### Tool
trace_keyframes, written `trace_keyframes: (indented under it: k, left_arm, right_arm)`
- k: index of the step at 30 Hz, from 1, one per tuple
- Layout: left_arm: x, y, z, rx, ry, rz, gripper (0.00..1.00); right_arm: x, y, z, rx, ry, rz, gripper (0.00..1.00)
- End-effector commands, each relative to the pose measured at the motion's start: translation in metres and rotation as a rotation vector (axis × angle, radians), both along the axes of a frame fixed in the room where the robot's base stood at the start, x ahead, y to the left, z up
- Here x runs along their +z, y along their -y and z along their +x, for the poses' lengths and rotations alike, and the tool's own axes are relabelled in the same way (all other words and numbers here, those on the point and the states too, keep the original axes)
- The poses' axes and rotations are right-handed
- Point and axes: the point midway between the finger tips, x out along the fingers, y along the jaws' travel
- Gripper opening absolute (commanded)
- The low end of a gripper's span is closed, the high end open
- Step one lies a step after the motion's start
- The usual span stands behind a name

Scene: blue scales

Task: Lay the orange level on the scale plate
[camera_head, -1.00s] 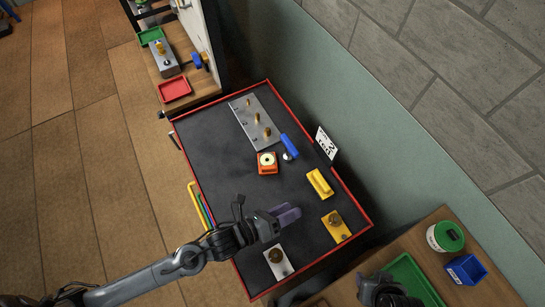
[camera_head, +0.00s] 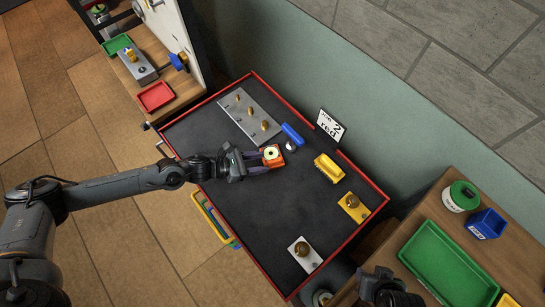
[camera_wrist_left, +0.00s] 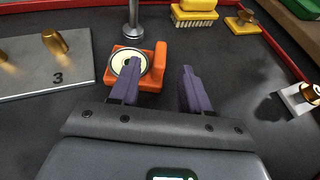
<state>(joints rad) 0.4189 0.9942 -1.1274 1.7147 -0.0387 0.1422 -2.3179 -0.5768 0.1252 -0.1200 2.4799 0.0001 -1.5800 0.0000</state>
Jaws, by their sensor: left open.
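The orange level (camera_head: 272,156), a small orange block with a round pale dial, lies on the dark red-edged table. It also shows in the left wrist view (camera_wrist_left: 152,72). My left gripper (camera_head: 255,161) is open and close beside the level. In the left wrist view, its two purple fingers (camera_wrist_left: 160,88) are apart, with the left finger overlapping the level's dial side; contact cannot be told. I cannot tell which surface is the scale plate. My right gripper (camera_head: 388,290) is a dark shape at the bottom edge, its jaws unclear.
A grey plate with brass knobs (camera_head: 236,106) lies behind the level. A blue handle (camera_head: 292,133), a yellow brush (camera_head: 328,168), a yellow block with a knob (camera_head: 354,203) and a white block with a knob (camera_head: 298,246) stand around. The table's middle is clear.

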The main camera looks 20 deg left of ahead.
Motion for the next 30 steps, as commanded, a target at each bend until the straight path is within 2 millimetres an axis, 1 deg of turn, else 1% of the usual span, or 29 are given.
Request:
trace_keyframes:
  k: [1, 8, 15, 18, 22, 28, 29, 30]
  left_arm:
    - [-0.001, 0.004, 0.003, 0.000, 0.001, -0.001, 0.47]
    - [-0.006, 0.013, 0.010, 0.000, 0.000, 0.000, 0.47]
    - [-0.016, 0.035, 0.027, -0.001, -0.002, -0.002, 0.47]
    - [-0.020, 0.042, 0.033, -0.001, 0.000, -0.002, 0.47]
    - [-0.023, 0.046, 0.037, 0.000, -0.001, 0.000, 0.47]
    - [-0.024, 0.046, 0.037, 0.000, -0.001, 0.001, 0.47]
    - [-0.024, 0.046, 0.037, 0.000, -0.001, 0.001, 0.45]
    - [-0.024, 0.046, 0.037, -0.001, -0.001, 0.001, 0.39]
  right_arm:
    - [0.000, 0.000, 0.000, -0.001, 0.000, 0.001, 0.43]
    - [0.001, -0.001, -0.001, -0.003, -0.003, 0.006, 0.43]
    - [0.005, -0.003, -0.002, -0.006, -0.004, 0.011, 0.43]
    - [0.005, -0.003, -0.002, -0.007, -0.004, 0.011, 0.43]
    - [0.005, -0.002, -0.002, -0.006, -0.003, 0.010, 0.43]
    - [0.005, -0.001, -0.002, -0.003, -0.004, 0.004, 0.43]
    - [0.005, -0.001, -0.002, -0.002, -0.004, 0.003, 0.43]
    - [0.005, 0.000, -0.002, 0.000, -0.004, 0.002, 0.43]
